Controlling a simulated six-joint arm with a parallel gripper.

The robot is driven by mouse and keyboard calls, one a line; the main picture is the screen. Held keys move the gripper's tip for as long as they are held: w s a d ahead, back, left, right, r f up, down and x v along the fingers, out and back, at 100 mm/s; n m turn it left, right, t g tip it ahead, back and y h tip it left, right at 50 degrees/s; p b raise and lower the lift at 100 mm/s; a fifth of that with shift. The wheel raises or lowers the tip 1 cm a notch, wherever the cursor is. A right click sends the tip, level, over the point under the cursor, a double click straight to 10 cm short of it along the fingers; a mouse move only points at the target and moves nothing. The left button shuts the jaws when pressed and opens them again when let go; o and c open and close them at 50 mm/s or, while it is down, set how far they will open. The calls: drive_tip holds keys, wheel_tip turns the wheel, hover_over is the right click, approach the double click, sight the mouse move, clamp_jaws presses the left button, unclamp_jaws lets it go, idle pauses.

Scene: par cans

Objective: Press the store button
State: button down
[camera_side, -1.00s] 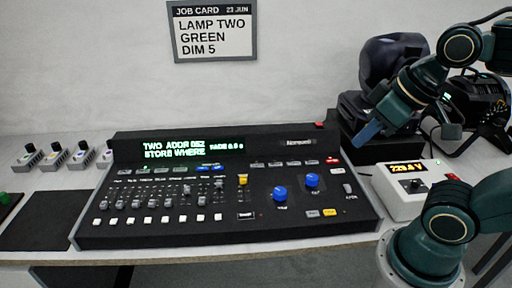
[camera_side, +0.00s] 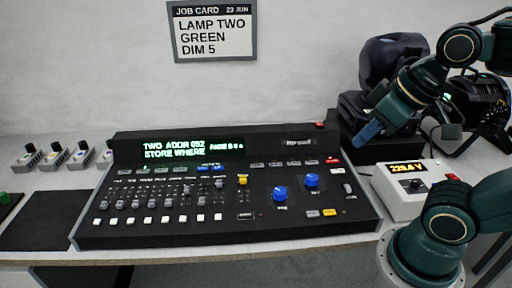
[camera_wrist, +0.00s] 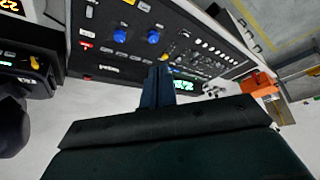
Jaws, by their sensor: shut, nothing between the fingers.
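The black lighting console (camera_side: 225,232) lies on the table, and its screen (camera_side: 180,148) reads "TWO ADDR 052" and "STORE WHERE". On its right half are a red button (camera_side: 332,161), a yellow button (camera_side: 330,212), a white button (camera_side: 313,214) and two blue knobs (camera_side: 280,194). The button labels are too small to read, so I cannot tell which is store. My gripper (camera_side: 367,134) is shut and empty, raised near the console's back right corner, touching no button. In the wrist view its blue fingers (camera_wrist: 158,88) hide part of the console (camera_wrist: 190,25).
A white meter box (camera_side: 402,207) with an orange display stands right of the console. Black lamp equipment (camera_side: 385,70) stands behind my gripper. Several small fixtures (camera_side: 55,157) sit at the left. The job card (camera_side: 212,32) hangs on the wall. Space above the console is clear.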

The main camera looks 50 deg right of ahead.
drive_tip(key=shift+w, duration=0.15)
drive_tip(key=m+t+h, duration=0.1)
drive_tip(key=m+t, duration=0.1)
drive_tip(key=m, duration=0.9)
hover_over(334, 162)
wheel_tip(334, 162, down, 16)
drive_tip(key=shift+d+f, duration=0.15)
drive_tip(key=shift+f, duration=0.1)
drive_tip(key=shift+f, duration=0.15)
drive_tip(key=shift+f, duration=4.25)
drive_tip(key=shift+f, duration=0.1)
drive_tip(key=shift+f, duration=0.3)
